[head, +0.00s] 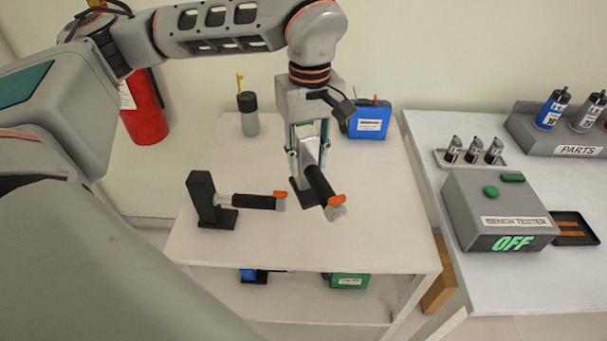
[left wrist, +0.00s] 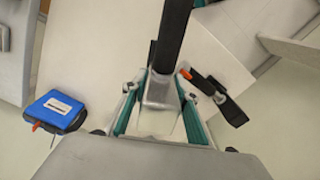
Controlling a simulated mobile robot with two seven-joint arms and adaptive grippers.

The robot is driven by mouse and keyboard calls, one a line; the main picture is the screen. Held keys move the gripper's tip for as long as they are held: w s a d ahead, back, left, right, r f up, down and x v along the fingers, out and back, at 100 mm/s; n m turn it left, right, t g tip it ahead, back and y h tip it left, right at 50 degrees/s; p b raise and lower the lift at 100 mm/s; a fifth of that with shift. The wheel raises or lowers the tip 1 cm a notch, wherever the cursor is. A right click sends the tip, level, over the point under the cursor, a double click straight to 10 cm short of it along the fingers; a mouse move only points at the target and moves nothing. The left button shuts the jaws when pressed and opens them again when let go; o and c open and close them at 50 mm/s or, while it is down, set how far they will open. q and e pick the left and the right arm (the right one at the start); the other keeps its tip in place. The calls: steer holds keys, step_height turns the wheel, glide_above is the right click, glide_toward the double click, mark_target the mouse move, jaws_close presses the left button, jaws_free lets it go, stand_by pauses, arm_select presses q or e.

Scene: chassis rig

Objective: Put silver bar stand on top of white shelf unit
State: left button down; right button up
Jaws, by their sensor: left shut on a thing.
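The white shelf unit (head: 350,240) stands in the middle of the head view, with a flat top and a lower shelf. My left gripper (head: 308,160) is over its top, pointing down and shut on a silver bar stand (head: 321,184). This stand has a silver bar, a black sleeve, an orange tip and a black base. In the left wrist view the fingers (left wrist: 160,82) close around the silver part of the stand (left wrist: 172,35). I cannot tell whether its base touches the top. A similar stand (head: 203,198) stands on the top to the left. My right gripper is out of view.
A dark-capped grey bottle (head: 249,122) and a blue box (head: 368,122) stand at the back of the top. A grey bench tester (head: 495,210) sits on the right-hand table (head: 500,292). The front right of the shelf top is clear. A red extinguisher (head: 145,118) is at left.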

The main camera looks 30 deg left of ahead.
mark_target(303, 132)
arm_select(q)
steer(key=r+n, duration=0.1)
steer(key=n, duration=0.2)
steer(key=w+a+r+n+p, duration=0.1)
steer(key=n, duration=0.3)
steer(key=w+a+r+n, duration=0.1)
steer(key=r+n, duration=0.1)
steer(key=n, duration=0.1)
steer(key=shift+a+r, duration=0.1)
steer(key=shift+a, duration=0.15)
steer(key=w+a+r+n+p, duration=0.2)
steer(key=a+r+n, duration=0.25)
steer(key=n, duration=1.25)
steer(key=f, duration=1.8)
steer(key=shift+w+d+f, duration=0.2)
steer(key=shift+d+f, duration=0.15)
steer(key=shift+f, duration=0.1)
steer(key=c, duration=1.6)
jaws_free()
steer(key=shift+f, duration=0.1)
step_height(303, 132, up, 12)
steer(key=shift+r, duration=0.2)
